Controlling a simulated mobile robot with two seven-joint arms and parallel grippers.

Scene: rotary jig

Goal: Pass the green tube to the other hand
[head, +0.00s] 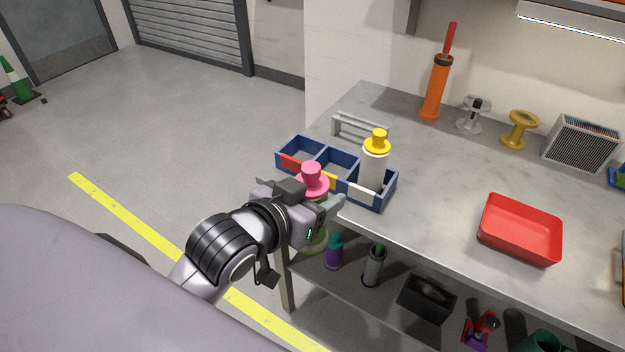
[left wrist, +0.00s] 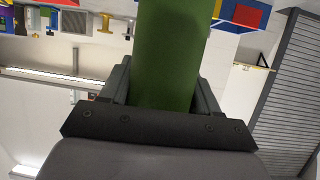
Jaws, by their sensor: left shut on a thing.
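My left gripper (head: 330,208) is shut on the green tube (head: 316,242), in front of the bench's left end. The tube has a pink knobbed cap (head: 312,178) above the gripper, and a little green shows below it; the gripper hides the tube's middle. In the left wrist view the green tube (left wrist: 166,55) fills the space between the two fingers (left wrist: 163,88). My right gripper is in neither view.
A blue divided tray (head: 388,196) sits on the bench just beyond my gripper, with a white yellow-capped bottle (head: 373,170) in its right compartment. A red tray (head: 520,230) stands to the right. Several items line the bench's back. Bare bench lies between the trays.

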